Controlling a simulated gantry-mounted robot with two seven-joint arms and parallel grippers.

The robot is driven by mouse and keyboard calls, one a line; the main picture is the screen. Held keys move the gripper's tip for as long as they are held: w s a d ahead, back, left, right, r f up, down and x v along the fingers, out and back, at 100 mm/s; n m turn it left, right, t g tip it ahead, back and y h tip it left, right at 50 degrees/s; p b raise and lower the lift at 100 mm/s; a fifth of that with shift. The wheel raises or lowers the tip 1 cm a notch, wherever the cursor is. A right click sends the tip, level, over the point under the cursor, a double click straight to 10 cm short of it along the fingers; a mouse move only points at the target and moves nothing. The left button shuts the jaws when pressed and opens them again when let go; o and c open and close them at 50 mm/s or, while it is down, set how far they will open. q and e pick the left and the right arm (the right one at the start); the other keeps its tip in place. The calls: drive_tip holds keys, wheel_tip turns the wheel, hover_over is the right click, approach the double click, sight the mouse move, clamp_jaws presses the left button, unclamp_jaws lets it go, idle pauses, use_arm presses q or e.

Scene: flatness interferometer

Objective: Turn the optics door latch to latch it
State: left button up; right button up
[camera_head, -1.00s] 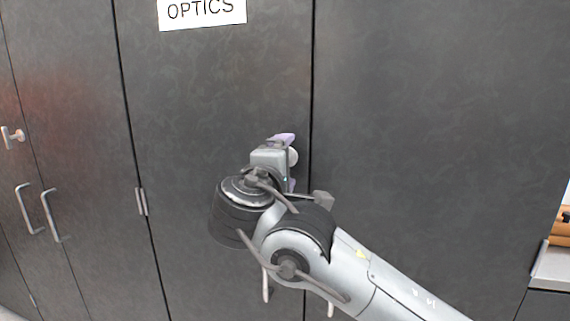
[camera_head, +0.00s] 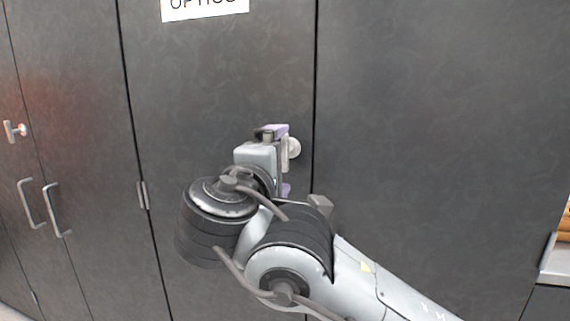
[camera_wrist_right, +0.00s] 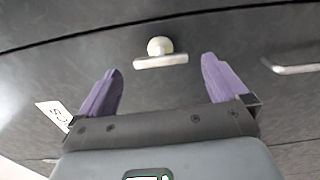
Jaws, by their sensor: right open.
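The optics door latch is a pale round knob with a short bar. In the head view its knob (camera_head: 294,148) shows beside my right gripper (camera_head: 281,160), near the door seam. In the right wrist view the whole latch (camera_wrist_right: 160,60) is clear, its bar roughly parallel to the seam and to a nearby handle. My right gripper (camera_wrist_right: 162,68) is open, with purple fingers spread to either side of the latch. Nothing is between the fingertips, and they appear short of the latch. In the head view the wrist partly hides the gripper and the latch bar. My left gripper is not in view.
The dark optics door (camera_head: 215,80) carries a white label (camera_head: 205,9), cut off at the top. A door handle (camera_wrist_right: 294,67) is at right in the wrist view. Another latch (camera_head: 15,131) and two handles (camera_head: 30,203) are at far left. A shelf edge (camera_head: 556,262) is at right.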

drive_tip(key=shift+b+v, duration=0.5)
drive_tip(key=shift+v, duration=2)
drive_tip(key=shift+w, duration=0.1)
wheel_tip(320, 180, down, 12)
drive_tip(key=w+g+y+p, duration=0.2)
drive_tip(key=g+y+p, duration=0.2)
drive_tip(key=p, duration=0.3)
drive_tip(key=s+d+f+m+g+y+p, duration=0.1)
drive_tip(key=s+d+f+m+g+p, duration=0.1)
drive_tip(key=s+d+f+p, duration=0.3)
drive_tip(key=s+d+f+m+g+y+p, duration=0.1)
drive_tip(key=d+f+m+g+p, duration=0.15)
drive_tip(key=f, duration=0.55)
drive_tip(key=s+d+f+m+g+p, duration=0.25)
drive_tip(key=s+d+p, duration=0.3)
drive_tip(key=s, duration=0.35)
drive_tip(key=s+d+f+m+g+p, duration=0.1)
drive_tip(key=s+d+f+m+p, duration=0.25)
drive_tip(key=s+d, duration=0.4)
drive_tip(key=s+d+f+m+g+p, duration=0.25)
drive_tip(key=s+d+p, duration=0.2)
drive_tip(key=s, duration=0.65)
wheel_tip(320, 180, up, 37)
drive_tip(key=p, duration=3.8)
drive_tip(key=shift+a+t+h, duration=0.3)
drive_tip(key=shift+a+t, duration=0.15)
drive_tip(key=shift+w+r, duration=0.1)
drive_tip(key=shift+w, duration=0.05)
